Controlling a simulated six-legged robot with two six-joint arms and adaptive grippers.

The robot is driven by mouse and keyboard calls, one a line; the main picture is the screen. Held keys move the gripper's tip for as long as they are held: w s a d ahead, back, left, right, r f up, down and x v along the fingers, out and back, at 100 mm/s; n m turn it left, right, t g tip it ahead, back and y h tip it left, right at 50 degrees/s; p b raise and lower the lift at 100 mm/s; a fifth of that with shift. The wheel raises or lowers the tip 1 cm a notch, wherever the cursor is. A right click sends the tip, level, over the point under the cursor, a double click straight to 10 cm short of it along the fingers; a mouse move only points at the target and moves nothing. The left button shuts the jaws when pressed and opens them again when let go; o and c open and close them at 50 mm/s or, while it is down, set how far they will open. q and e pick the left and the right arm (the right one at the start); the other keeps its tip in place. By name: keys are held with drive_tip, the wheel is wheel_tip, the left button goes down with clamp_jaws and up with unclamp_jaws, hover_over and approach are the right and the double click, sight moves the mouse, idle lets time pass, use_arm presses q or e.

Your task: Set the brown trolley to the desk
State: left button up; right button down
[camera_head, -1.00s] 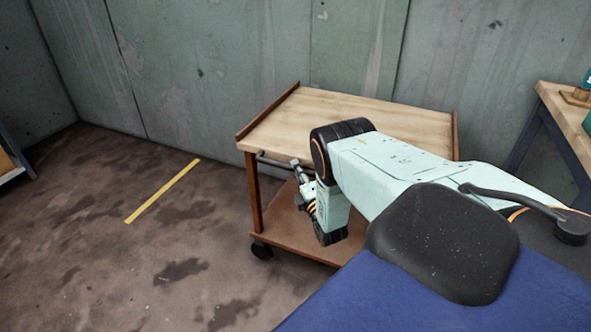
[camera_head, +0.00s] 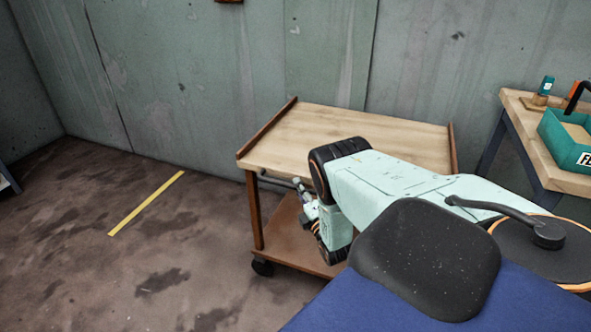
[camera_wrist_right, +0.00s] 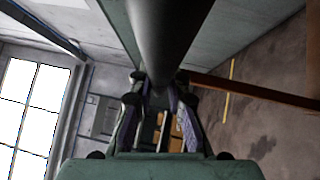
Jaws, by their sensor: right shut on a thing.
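The brown trolley (camera_head: 350,135) stands in the middle of the head view, near the green wall. It has a pale wooden top, brown side rails, a lower shelf (camera_head: 290,233) and dark castors. My right gripper (camera_head: 298,184) is at the trolley's near side, at the dark handle bar under the top's edge. In the right wrist view the gripper (camera_wrist_right: 162,92) is shut on the dark round bar (camera_wrist_right: 168,40). The desk (camera_head: 540,150), with a wooden top and dark legs, is at the right, apart from the trolley. My left gripper is not in view.
A teal box (camera_head: 568,140) and a small teal-capped item (camera_head: 544,88) are on the desk. A yellow floor line (camera_head: 146,203) lies left of the trolley, with clear floor around it. The wall (camera_head: 230,90) runs behind the trolley.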

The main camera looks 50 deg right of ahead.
drive_tip(key=shift+s+d, duration=0.2)
drive_tip(key=shift+s, duration=0.35)
drive_tip(key=shift+s+d+f, duration=0.1)
drive_tip(key=shift+s+d, duration=0.05)
drive_tip(key=shift+s, duration=0.1)
drive_tip(key=shift+s+f, duration=0.1)
drive_tip(key=c, duration=1.3)
unclamp_jaws()
drive_tip(key=v, duration=1.2)
